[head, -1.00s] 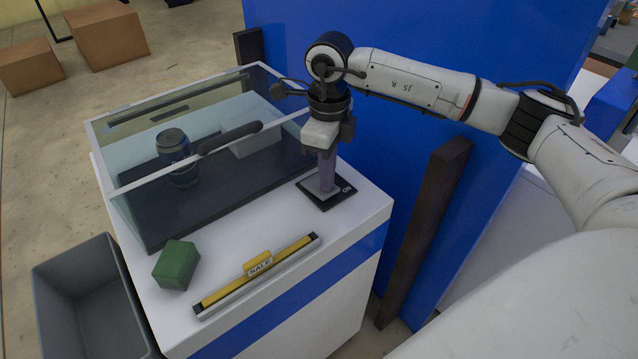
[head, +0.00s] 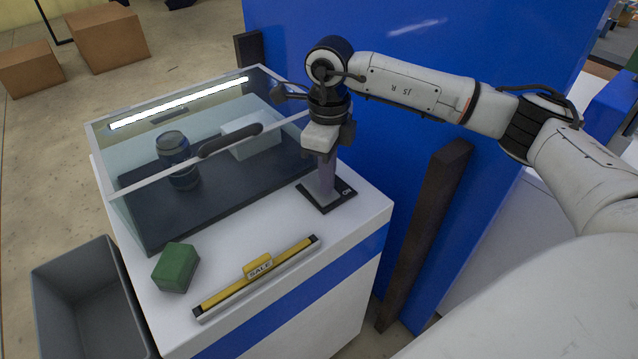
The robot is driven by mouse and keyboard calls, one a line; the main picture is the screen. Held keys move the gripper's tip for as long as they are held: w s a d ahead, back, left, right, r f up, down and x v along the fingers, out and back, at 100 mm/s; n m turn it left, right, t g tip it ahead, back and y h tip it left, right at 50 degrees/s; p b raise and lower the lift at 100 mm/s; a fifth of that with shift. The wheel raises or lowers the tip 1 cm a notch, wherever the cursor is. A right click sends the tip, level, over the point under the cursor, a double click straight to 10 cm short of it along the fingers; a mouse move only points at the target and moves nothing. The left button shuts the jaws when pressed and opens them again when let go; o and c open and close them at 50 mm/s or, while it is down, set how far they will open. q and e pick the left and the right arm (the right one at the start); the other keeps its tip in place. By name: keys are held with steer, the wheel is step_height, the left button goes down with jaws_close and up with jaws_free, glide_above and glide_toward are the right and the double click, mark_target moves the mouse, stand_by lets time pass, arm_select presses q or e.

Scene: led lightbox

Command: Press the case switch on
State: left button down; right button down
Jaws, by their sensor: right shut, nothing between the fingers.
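The case switch (head: 342,198) is a small dark plate marked "ON" on the white counter, right of the glass case (head: 115,215). My right gripper (head: 325,188) points straight down, shut and empty, with its fingertips at the switch; it hides the middle of the switch. A bright white light strip (head: 180,103) is lit along the top of the case. Inside the case stand a dark jar (head: 178,165) and a pale box (head: 250,135). My left gripper is not in view.
A grey bin (head: 90,300) stands at the left. A blue wall (head: 400,130) rises behind my right arm, with a dark post (head: 425,240) beside the counter.

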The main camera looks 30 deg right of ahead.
step_height(320, 180, up, 6)
steer(key=p, duration=0.4)
steer(key=shift+r, duration=0.15)
stand_by(0.5)
